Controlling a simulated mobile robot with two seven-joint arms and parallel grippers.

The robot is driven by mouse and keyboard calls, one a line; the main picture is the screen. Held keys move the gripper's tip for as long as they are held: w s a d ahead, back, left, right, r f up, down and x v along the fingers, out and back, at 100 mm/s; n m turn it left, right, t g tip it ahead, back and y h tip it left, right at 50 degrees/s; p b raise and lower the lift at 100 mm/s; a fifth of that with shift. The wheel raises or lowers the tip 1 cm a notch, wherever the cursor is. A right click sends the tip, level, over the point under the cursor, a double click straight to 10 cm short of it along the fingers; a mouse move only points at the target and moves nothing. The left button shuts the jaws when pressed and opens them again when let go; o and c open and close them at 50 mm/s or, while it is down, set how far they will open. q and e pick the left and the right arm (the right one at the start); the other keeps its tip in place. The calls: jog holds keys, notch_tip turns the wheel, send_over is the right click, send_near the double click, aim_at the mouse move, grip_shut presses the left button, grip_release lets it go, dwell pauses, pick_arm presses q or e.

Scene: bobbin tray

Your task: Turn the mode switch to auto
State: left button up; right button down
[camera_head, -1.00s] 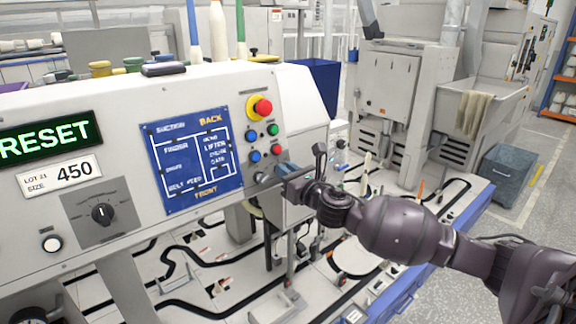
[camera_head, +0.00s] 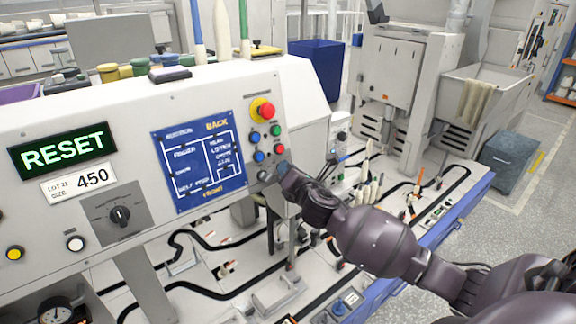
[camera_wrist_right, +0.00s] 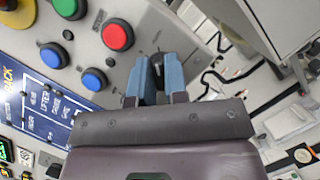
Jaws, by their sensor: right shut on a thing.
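My right gripper (camera_head: 281,172) is at the lower right corner of the grey control panel (camera_head: 110,95), below the blue and red buttons. In the right wrist view its two blue fingers (camera_wrist_right: 157,80) are close together on a small dark switch (camera_wrist_right: 157,62) that stands out from the panel. The fingers hide most of this switch, and its setting cannot be read. A larger black rotary knob (camera_head: 120,215) sits on a darker grey plate at the panel's lower left, apart from the gripper. My left gripper is not in view.
A green-lit display (camera_head: 65,150) reads RESET. A red mushroom button (camera_head: 266,111) and a green button (camera_head: 276,130) are close above the gripper. A blue diagram plate (camera_head: 198,165) lies left of it. Below is a white machine bed with black tracks.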

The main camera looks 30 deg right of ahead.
jog(key=shift+f+m, duration=0.1)
jog(key=shift+m, duration=0.3)
jog(key=c, duration=1.1)
grip_release()
jog(key=shift+c, duration=0.2)
jog(key=s+a+b, duration=0.1)
jog(key=s, duration=0.9)
jog(key=shift+s+a, duration=0.35)
jog(key=shift+a, duration=0.05)
